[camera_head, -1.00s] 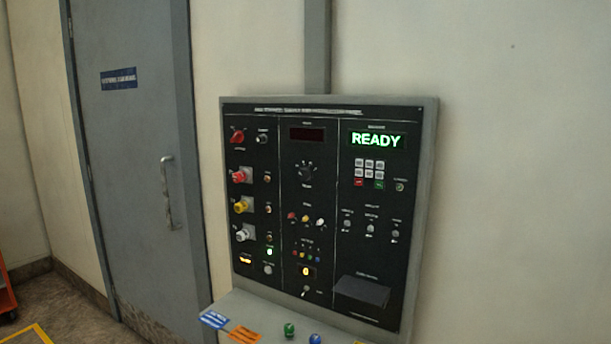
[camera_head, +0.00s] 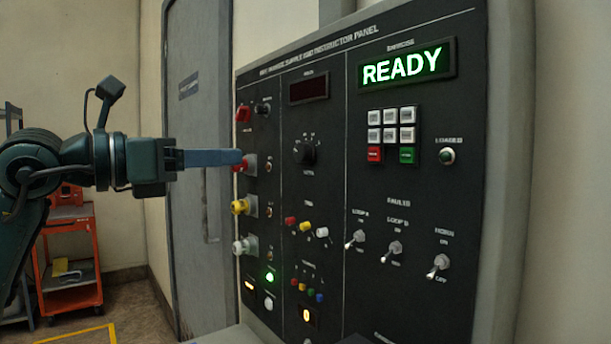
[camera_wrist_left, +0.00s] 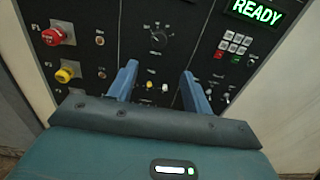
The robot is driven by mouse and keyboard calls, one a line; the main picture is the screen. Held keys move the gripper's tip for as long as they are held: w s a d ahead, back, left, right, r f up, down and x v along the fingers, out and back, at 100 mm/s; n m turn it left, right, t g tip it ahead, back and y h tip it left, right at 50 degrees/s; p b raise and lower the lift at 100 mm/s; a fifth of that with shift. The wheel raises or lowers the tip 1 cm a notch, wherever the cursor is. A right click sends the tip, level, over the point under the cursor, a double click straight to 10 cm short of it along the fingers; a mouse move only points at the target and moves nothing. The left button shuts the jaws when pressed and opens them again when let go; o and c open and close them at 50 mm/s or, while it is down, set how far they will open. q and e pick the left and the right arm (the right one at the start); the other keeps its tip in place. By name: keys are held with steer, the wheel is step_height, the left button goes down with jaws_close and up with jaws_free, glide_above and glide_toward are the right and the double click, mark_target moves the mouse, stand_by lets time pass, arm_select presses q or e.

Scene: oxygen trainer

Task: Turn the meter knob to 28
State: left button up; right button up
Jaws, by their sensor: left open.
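The meter knob (camera_head: 307,154) is a black rotary knob in the panel's middle column, below a dark, unlit meter display (camera_head: 309,88). Its scale marks are too small to read. In the left wrist view the knob (camera_wrist_left: 158,40) shows beyond the fingertips, slightly left of the gap between them. My left gripper (camera_head: 240,157) comes in from the left with its fingers pointing right, and in the left wrist view (camera_wrist_left: 160,72) its two blue fingers are apart with nothing between them. In the head view it is left of the knob, apart from it, overlapping the red knob. My right gripper is not in view.
The instructor panel (camera_head: 420,290) has a lit READY screen (camera_head: 405,66), a keypad (camera_head: 391,125), toggle switches (camera_head: 395,250), and red, yellow (camera_head: 240,207) and white (camera_head: 244,246) knobs at left. An orange cart (camera_head: 70,262) stands behind my left arm. A grey door (camera_head: 200,140) is behind.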

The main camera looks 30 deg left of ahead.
mark_target(298, 154)
arm_select(q)
steer(key=p+x, duration=0.6)
steer(key=x, duration=0.1)
steer(key=p+x, duration=0.3)
steer(key=x, duration=0.1)
steer(key=shift+w+a+r, duration=0.1)
steer(key=shift+r, duration=0.25)
steer(key=shift+w+d+f+p, duration=0.25)
steer(key=shift+w+d+p, duration=0.05)
steer(key=shift+w, duration=0.4)
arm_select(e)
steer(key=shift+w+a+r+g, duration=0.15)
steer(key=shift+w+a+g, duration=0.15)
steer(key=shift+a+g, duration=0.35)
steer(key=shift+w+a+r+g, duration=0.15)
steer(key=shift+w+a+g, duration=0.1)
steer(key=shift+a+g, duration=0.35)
arm_select(q)
steer(key=shift+c, duration=0.4)
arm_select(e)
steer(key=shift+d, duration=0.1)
arm_select(q)
steer(key=c, duration=0.9)
